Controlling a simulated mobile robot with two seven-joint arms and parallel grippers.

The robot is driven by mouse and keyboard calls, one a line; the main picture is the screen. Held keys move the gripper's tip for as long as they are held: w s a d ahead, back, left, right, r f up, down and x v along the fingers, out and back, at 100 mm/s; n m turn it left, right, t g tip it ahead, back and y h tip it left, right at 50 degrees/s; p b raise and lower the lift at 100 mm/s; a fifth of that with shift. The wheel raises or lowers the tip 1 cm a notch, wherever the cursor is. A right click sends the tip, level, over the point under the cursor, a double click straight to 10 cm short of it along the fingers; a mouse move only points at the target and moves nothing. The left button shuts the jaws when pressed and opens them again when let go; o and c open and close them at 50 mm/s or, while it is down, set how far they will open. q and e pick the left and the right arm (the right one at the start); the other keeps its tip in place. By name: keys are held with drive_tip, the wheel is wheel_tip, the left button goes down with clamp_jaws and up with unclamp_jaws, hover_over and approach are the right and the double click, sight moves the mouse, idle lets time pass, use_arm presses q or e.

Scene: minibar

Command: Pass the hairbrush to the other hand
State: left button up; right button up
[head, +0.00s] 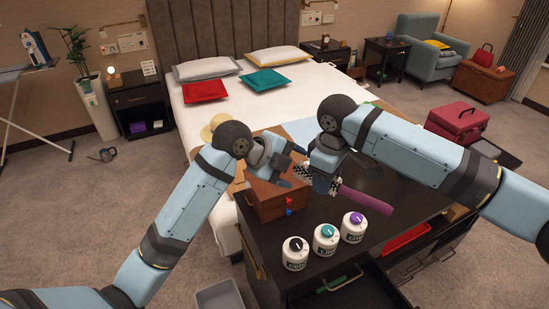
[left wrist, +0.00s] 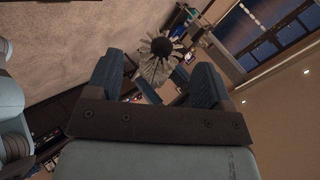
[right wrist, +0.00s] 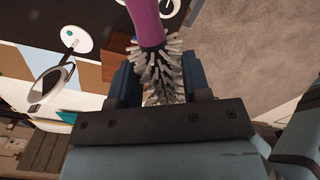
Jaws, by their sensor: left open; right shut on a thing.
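The hairbrush has a purple handle (head: 366,201) and a round bristled head (head: 304,172). My right gripper (head: 325,184) is shut on the bristled part, above the dark cabinet; the handle sticks out to the lower right. In the right wrist view the bristles (right wrist: 158,68) sit between the fingers and the purple handle (right wrist: 147,22) points away. My left gripper (head: 291,166) is open beside the free end of the head. In the left wrist view the brush head (left wrist: 160,52) shows end-on, ahead of and between the open fingers (left wrist: 158,82). Contact with them cannot be told.
A wooden box (head: 262,205) stands on the cabinet (head: 322,208) below the grippers. Open drawers are below. The bed (head: 213,115) is behind.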

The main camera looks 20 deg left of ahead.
use_arm(q)
drive_tip(key=shift+x, duration=1.8)
drive_tip(key=c, duration=0.9)
drive_tip(key=shift+c, duration=0.7)
use_arm(e)
drive_tip(key=o, duration=1.1)
drive_tip(key=shift+c, duration=0.2)
drive_tip(key=shift+r, duration=0.1)
